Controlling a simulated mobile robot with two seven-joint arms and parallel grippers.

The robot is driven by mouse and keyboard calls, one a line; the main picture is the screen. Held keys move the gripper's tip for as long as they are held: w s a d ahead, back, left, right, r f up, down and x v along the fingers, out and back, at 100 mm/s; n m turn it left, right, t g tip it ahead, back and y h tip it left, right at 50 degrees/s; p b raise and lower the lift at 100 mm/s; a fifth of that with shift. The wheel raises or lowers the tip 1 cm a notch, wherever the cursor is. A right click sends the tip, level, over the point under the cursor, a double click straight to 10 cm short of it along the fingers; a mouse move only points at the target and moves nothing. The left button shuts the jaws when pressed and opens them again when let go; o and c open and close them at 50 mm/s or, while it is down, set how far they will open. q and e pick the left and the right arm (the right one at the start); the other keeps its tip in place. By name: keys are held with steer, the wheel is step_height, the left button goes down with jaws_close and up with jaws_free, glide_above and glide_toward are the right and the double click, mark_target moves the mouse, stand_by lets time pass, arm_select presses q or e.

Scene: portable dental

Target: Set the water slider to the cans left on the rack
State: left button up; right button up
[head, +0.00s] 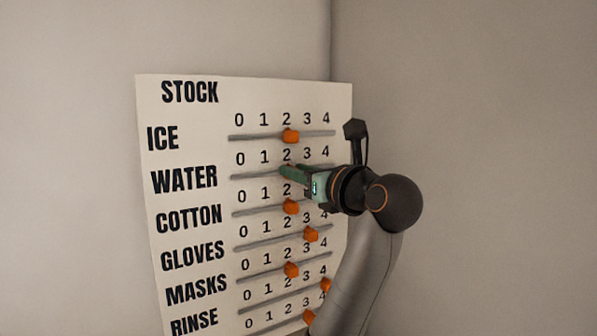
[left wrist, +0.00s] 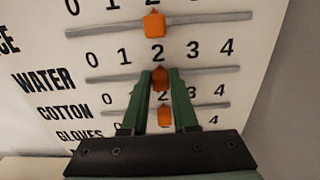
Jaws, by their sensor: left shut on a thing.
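The white STOCK board (head: 190,128) has labelled rows of sliders numbered 0 to 4. The orange water knob (left wrist: 160,77) sits on the WATER track (left wrist: 215,71), below the 2. My left gripper (left wrist: 160,80) is shut on this knob, with one green finger on each side. In the head view, my left gripper (head: 287,171) reaches the WATER row from the right and mostly covers the knob. The gripper also hides the 3 and 4 end of that track in the head view. The rack and its cans are not in view. My right gripper is not in view.
The ice knob (head: 290,136) is just above, at 2. The cotton knob (head: 290,206) is just below, at 2, close under my fingers. The gloves knob (head: 311,234) is at 3. A bare wall corner (head: 332,40) stands behind the board, with open wall on the right.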

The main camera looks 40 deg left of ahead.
arm_select(q)
jaws_close()
stand_by(0.8)
